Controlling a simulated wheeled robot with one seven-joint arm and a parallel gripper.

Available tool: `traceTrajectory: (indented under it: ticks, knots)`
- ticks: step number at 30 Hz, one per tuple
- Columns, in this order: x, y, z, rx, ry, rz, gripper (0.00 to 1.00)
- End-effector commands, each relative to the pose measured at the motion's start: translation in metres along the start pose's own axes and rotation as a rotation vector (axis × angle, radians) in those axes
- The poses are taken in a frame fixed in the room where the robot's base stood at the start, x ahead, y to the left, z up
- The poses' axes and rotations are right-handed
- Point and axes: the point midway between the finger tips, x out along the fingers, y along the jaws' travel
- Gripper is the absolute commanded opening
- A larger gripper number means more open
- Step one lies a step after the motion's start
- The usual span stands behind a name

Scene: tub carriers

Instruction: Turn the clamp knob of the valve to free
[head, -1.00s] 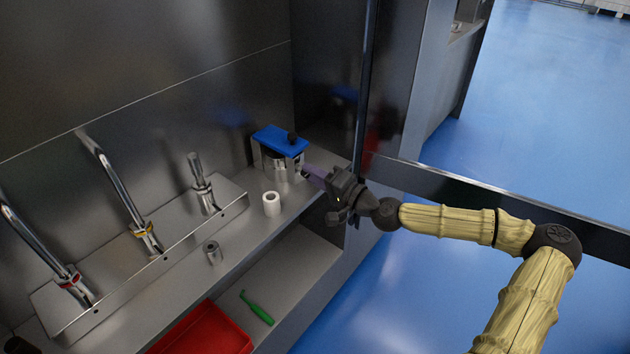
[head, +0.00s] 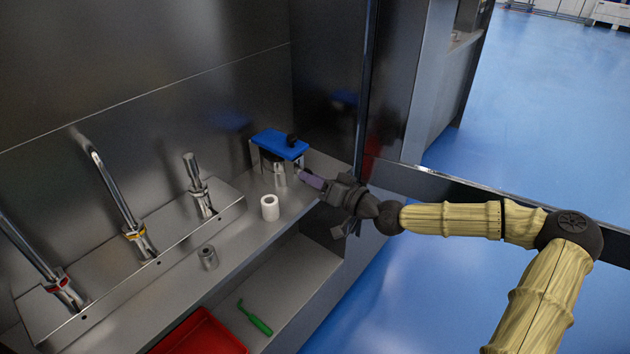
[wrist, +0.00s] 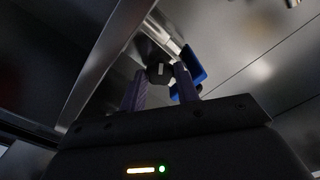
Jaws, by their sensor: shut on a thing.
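The valve is a metal block with a blue top plate (head: 280,143), standing at the far right end of the shelf. My gripper (head: 304,177) reaches in from the right, low at the valve's right side. In the wrist view my gripper's purple fingers (wrist: 160,80) stand either side of a dark, faceted knob (wrist: 158,70), shut on it. The blue plate (wrist: 197,68) is just right of the fingers there. In the head view the fingers hide the held knob, and its turn position cannot be read.
A white cylinder (head: 270,207) stands on the shelf near the valve, and a grey metal one (head: 208,257) farther left. Chrome taps (head: 120,200) stand on a raised ledge. Below are a green tool (head: 255,318) and a red tray (head: 200,335). A steel post (head: 363,90) rises close behind my gripper.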

Motion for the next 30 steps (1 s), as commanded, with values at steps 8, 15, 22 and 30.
traceTrajectory:
  ticks: [8, 15, 22, 30]
  knots:
    - [0.000, 0.000, 0.003, -0.003, -0.008, -0.001, 0.08]
    - [0.000, 0.000, 0.002, -0.002, -0.006, -0.001, 0.53]
    - [0.000, 0.000, 0.001, -0.002, -0.002, 0.000, 0.53]
    - [-0.018, 0.001, 0.000, 0.000, 0.000, 0.003, 0.53]
